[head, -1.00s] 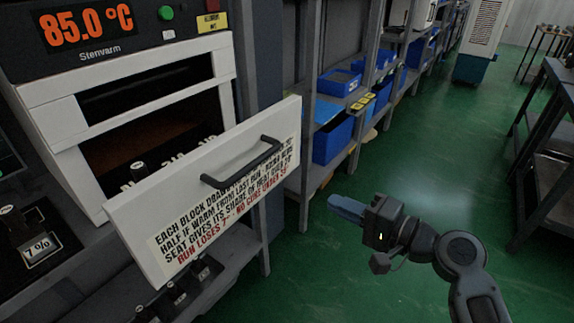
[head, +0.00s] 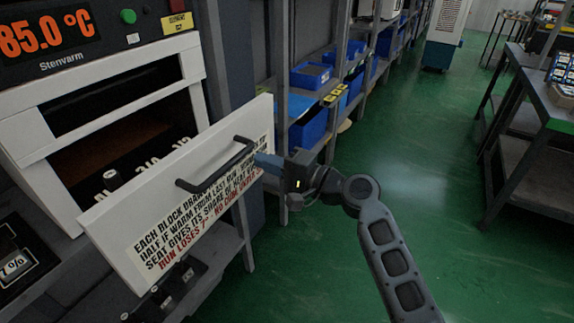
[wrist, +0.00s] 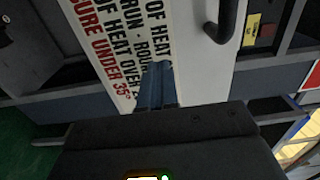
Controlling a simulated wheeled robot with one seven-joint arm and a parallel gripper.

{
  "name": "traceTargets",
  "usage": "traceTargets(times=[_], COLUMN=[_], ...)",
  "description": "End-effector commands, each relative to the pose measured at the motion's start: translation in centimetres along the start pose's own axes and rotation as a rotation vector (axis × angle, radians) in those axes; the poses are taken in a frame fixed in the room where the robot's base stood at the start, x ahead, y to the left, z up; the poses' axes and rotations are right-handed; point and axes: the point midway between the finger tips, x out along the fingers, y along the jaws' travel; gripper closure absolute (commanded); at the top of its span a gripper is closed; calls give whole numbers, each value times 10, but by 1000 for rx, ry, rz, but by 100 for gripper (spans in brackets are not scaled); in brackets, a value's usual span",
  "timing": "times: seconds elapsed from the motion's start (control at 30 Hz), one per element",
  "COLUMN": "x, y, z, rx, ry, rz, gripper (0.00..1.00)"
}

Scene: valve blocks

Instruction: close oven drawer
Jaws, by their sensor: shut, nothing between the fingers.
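The white oven drawer (head: 120,222) stands pulled out of the oven (head: 30,133), its front panel facing me with a dark bar handle (head: 215,172) and a printed label. Valve blocks (head: 112,177) show behind the panel, partly hidden by it. My gripper (head: 262,160) is shut and empty, with its blue fingers at the right part of the drawer front, right of the handle. In the wrist view the shut fingers (wrist: 157,85) point at the label (wrist: 120,45) beside the handle (wrist: 228,20). I cannot tell whether they touch the panel.
Grey shelves with blue bins (head: 308,130) stand right of the oven. A dark rack (head: 180,285) with blocks lies below the drawer. A workbench (head: 540,130) stands at the far right. The green floor (head: 400,180) between is clear.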

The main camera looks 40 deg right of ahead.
Motion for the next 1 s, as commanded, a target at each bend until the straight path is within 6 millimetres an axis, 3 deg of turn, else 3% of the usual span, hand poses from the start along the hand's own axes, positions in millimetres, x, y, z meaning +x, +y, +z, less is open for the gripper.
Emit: traceTargets(times=[0.2, 0.77, 1.0], x=[19, 27, 64], y=[0, 1, 2], z=[0, 0, 1], rx=[0, -1, -2], ry=[-1, 0, -3], rz=[0, 0, -1], gripper=[100, 100, 100])
